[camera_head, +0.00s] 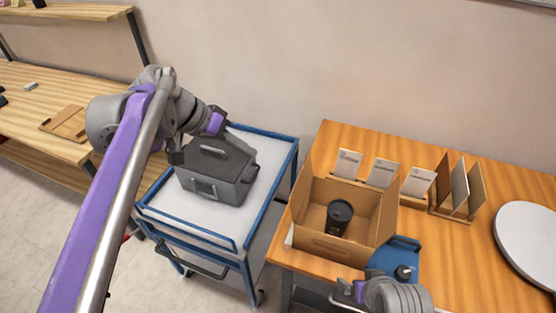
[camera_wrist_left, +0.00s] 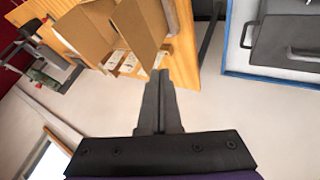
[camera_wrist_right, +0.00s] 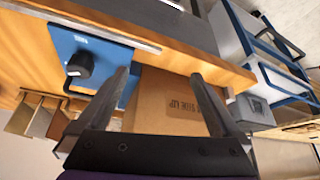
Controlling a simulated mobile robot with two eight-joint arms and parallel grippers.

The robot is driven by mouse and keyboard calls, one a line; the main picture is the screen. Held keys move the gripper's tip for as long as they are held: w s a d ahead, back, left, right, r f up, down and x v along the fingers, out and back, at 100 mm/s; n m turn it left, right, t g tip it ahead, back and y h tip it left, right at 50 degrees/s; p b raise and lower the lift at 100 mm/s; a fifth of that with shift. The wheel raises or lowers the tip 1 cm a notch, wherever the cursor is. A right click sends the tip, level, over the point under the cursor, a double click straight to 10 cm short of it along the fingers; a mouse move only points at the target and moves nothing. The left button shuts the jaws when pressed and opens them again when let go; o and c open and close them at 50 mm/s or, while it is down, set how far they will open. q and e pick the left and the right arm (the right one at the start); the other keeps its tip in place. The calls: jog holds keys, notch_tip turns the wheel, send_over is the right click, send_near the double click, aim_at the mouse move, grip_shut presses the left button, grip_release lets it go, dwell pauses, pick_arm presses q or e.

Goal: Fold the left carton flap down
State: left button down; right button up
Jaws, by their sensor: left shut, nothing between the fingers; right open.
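The open brown carton (camera_head: 328,243) stands on the wooden table with a black lidded cup (camera_head: 340,216) inside. Its left flap (camera_head: 302,187) stands up along the left side; the right flap (camera_head: 386,213) is also raised. My left gripper (camera_head: 249,152) is shut and empty, above the grey toolbox and left of the carton. In the left wrist view its fingertips (camera_wrist_left: 158,76) are apart from the carton (camera_wrist_left: 98,35). My right gripper (camera_head: 347,290) is low in front of the carton. In the right wrist view it is open (camera_wrist_right: 166,75), facing the carton's printed wall (camera_wrist_right: 165,103).
A blue cart (camera_head: 262,220) left of the table holds the grey toolbox (camera_head: 214,178). A blue board (camera_head: 408,255) with a black knob lies right of the carton. White cards (camera_head: 382,172) and upright panels (camera_head: 459,187) stand behind. A white round plate (camera_head: 530,235) is far right.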

pick_arm(q)
send_near(302, 186)
jog(key=w+d+f, duration=0.2)
jog(key=w, duration=0.1)
jog(key=shift+w+d+f, duration=0.1)
jog(key=shift+d, duration=0.1)
jog(key=shift+d, duration=0.1)
dwell(0.4)
